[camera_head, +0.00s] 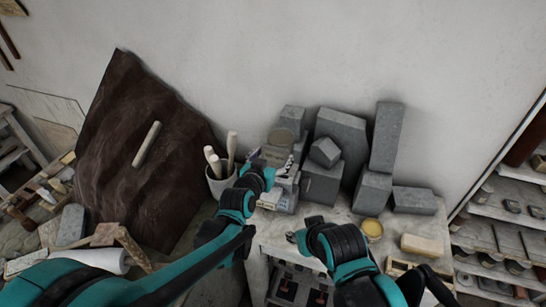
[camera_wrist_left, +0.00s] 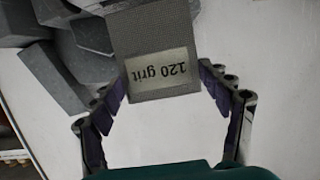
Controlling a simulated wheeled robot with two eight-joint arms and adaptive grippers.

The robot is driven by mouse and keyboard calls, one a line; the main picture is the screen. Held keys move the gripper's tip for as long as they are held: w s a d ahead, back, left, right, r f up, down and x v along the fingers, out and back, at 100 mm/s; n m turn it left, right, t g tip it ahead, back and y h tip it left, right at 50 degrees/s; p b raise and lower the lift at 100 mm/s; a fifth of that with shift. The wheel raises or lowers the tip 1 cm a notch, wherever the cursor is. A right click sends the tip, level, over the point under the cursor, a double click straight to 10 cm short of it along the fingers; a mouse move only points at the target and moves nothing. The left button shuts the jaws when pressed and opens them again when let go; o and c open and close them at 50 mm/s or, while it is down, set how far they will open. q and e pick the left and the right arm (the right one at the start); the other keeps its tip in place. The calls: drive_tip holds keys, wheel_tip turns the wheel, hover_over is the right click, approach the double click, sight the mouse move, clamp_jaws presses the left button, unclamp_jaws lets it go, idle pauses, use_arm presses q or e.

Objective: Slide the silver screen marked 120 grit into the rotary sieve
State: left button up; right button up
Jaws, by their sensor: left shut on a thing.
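The silver screen (camera_wrist_left: 175,30) is a grey mesh plate with a pale label reading "120 grit", upside down in the left wrist view. My left gripper (camera_wrist_left: 163,75) is shut on it, with one finger at each side edge. In the head view my left gripper (camera_head: 273,170) is above the back of the bench, and the screen is too small to make out surely. A grey metal device (camera_head: 285,197) just below it may be the rotary sieve; its slot cannot be seen. My right gripper (camera_head: 294,237) is low over the bench front; its jaws are unclear.
Grey stone blocks (camera_head: 346,133) crowd the bench right of my left gripper. A pot (camera_head: 219,185) with rolled tools stands to its left. A yellow tin (camera_head: 372,229) and a cream block (camera_head: 422,246) lie at the right. Shelves (camera_head: 500,235) stand beyond.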

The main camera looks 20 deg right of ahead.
use_arm(q)
drive_tip(key=shift+f+b, duration=2.9)
drive_tip(key=shift+f, duration=0.1)
drive_tip(key=o, duration=1.2)
drive_tip(key=shift+r+p, duration=1.45)
drive_tip(key=shift+r, duration=0.55)
